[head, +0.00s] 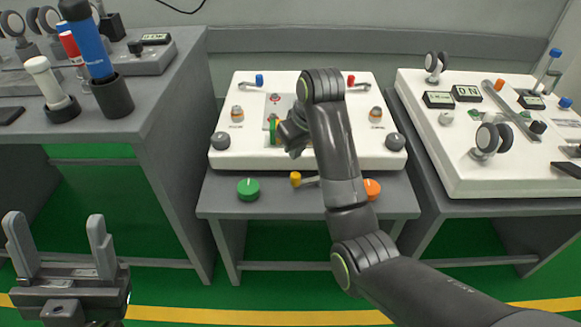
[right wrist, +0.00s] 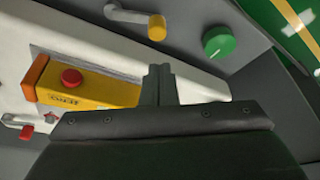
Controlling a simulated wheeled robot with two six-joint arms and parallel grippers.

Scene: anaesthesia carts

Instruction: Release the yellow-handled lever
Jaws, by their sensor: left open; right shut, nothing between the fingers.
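The yellow-handled lever (head: 296,179) is on the front of the middle cart, below the white panel. Its grey arm runs right, partly behind my right arm. In the right wrist view the yellow handle (right wrist: 157,27) is at the top, beyond the fingertips and apart from them. My right gripper (right wrist: 159,80) is shut and empty, above the cart's white panel. In the head view its fingers are hidden behind my right arm. My left gripper (head: 60,222) is open and empty at the lower left, away from the middle cart.
A green knob (head: 249,188) and an orange knob (head: 371,189) flank the lever. Blue-handled (head: 259,80) and red-handled (head: 351,81) levers stand at the panel's back. A yellow box with a red button (right wrist: 71,77) lies beside my right fingers. Other carts stand on both sides.

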